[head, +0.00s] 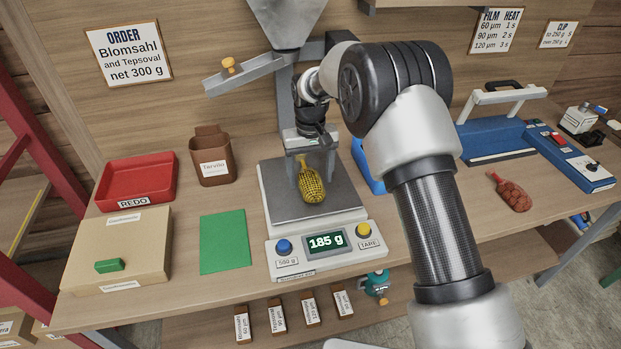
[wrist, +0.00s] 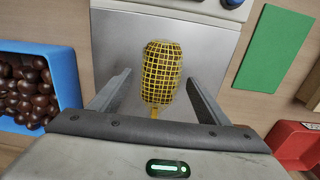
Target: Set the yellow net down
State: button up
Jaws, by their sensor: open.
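The yellow net (head: 312,186), filled with dark chestnuts, stands or lies on the steel plate of the scale (head: 283,203). In the wrist view the yellow net (wrist: 160,72) lies between my fingers, its tied neck toward my palm. The scale display (head: 325,241) reads 185 g. My gripper (head: 316,150) is over the scale plate at the neck end of the net. In the wrist view my gripper (wrist: 158,90) is open, with a gap between each finger and the net.
A green mat (head: 224,242) and a red REDO tray (head: 137,184) are left of the scale. A blue bin of chestnuts (wrist: 66,70) stands beside it. A red net (head: 510,192) lies at the right, near a blue sealer (head: 495,140). A chute (head: 288,20) hangs above.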

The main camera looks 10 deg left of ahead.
aim_at(311, 177)
notch_tip(311, 177, up, 11)
jog(key=s+d+r+m+t, duration=0.15)
jog(key=s+d+r, duration=0.35)
jog(key=d+r, duration=0.55)
jog(key=s+d+r+m+t, duration=0.1)
jog(key=s+d+r, duration=0.3)
jog(key=s+d, duration=0.25)
jog(key=s+d+r+m+t, duration=0.1)
jog(key=s+d+r+t, duration=0.15)
jog(key=s+d, duration=0.45)
jog(key=s+d+f+m, duration=0.1)
jog(key=s+d, duration=0.1)
jog(key=s, duration=0.4)
jog(key=s+d+f, duration=0.1)
jog(key=s+f, duration=0.1)
jog(key=s, duration=0.3)
jog(key=shift+s+d+m+t, duration=0.3)
jog(key=shift+s+d+m, duration=0.05)
jog(key=shift+s+d, duration=0.05)
jog(key=shift+r, duration=0.1)
